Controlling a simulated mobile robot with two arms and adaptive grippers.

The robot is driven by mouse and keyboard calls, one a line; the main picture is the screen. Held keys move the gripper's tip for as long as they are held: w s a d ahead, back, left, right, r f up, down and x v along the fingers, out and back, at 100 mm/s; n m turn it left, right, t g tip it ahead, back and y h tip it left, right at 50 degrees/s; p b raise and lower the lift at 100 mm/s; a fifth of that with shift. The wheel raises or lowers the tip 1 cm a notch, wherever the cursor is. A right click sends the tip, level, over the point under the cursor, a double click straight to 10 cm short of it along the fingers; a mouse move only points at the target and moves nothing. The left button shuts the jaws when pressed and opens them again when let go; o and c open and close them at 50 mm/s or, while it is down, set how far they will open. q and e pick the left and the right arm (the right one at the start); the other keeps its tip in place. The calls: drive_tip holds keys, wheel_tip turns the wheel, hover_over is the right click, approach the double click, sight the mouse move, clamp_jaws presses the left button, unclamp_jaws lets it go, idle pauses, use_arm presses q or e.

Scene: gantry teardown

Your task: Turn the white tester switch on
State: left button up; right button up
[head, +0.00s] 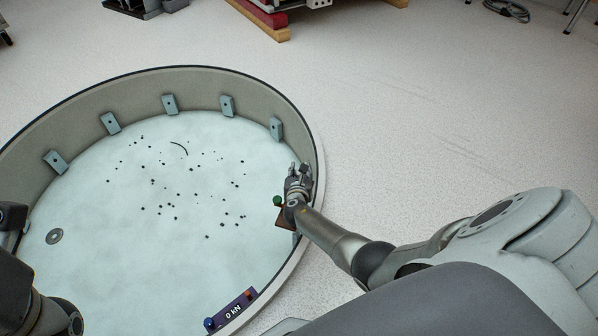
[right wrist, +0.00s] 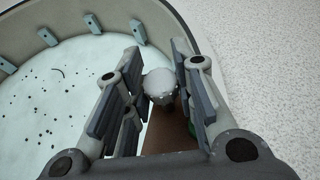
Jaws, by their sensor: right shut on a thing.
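The white tester switch (right wrist: 160,86) is a pale rounded knob above a brown panel in the right wrist view. My right gripper (right wrist: 154,84) has its two fingers on either side of the knob and is shut on it. In the head view my right gripper (head: 298,172) is at the right inner wall of the round tank, and it hides the switch. The brown panel (head: 285,218) with a green knob (head: 277,201) shows beside my wrist. Parts of my left arm show at the left edge, but its fingers do not.
The round tank (head: 182,75) has a raised rim, several grey blocks on its inner wall, and small dark bits scattered on its pale floor. The floor right of the tank is clear.

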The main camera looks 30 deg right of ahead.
drive_tip(key=shift+w+r+m+h, duration=0.1)
drive_tip(key=shift+r+m+h, duration=0.05)
drive_tip(key=shift+m+h, duration=0.25)
drive_tip(key=o, duration=0.9)
drive_tip(key=shift+c, duration=0.2)
drive_tip(key=shift+o, duration=0.9)
drive_tip(key=shift+v, duration=6)
